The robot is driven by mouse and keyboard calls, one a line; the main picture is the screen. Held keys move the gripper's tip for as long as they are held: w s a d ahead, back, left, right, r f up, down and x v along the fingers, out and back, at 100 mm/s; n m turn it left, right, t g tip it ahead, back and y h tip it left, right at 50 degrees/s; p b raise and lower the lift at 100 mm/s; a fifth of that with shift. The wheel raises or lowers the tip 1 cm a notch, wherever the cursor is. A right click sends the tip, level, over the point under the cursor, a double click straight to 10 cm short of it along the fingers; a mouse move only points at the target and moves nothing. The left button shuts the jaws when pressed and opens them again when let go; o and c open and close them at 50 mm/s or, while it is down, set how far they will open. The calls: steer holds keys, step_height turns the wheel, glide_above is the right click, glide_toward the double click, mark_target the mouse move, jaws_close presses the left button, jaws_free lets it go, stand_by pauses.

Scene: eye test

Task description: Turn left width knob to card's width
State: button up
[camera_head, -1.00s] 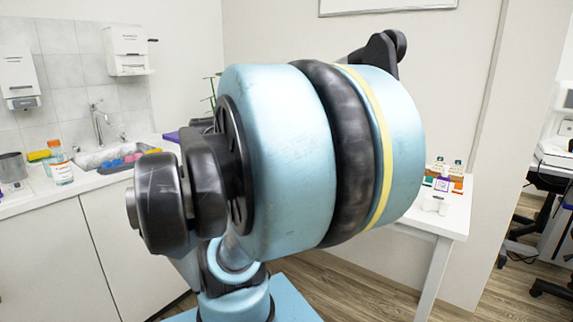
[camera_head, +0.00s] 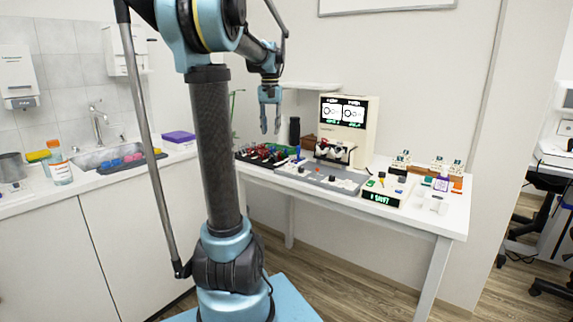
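My gripper (camera_head: 270,127) hangs with its fingers pointing down, above and in front of the back left of the white table. Its two fingers look apart with nothing between them. A cream device (camera_head: 371,112) with two lit screens stands at the back of the table; each screen shows a round figure, its text too small to read. A low grey panel (camera_head: 345,185) with small knobs or buttons lies in front of it. Which of these is the left width knob I cannot tell. Small upright cards (camera_head: 457,167) stand at the right; no width is readable. My gripper touches none of these.
A rack of dark and red items (camera_head: 262,155) is at the left end. A white shelf (camera_head: 310,85) is on the wall behind. A sink counter (camera_head: 90,183) stands at left.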

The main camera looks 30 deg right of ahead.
steer(key=m, duration=0.1)
glide_above(287, 165)
steer(key=f, duration=1.6)
steer(key=shift+w+d+f, duration=0.2)
steer(key=shift+c, duration=0.6)
jaws_close()
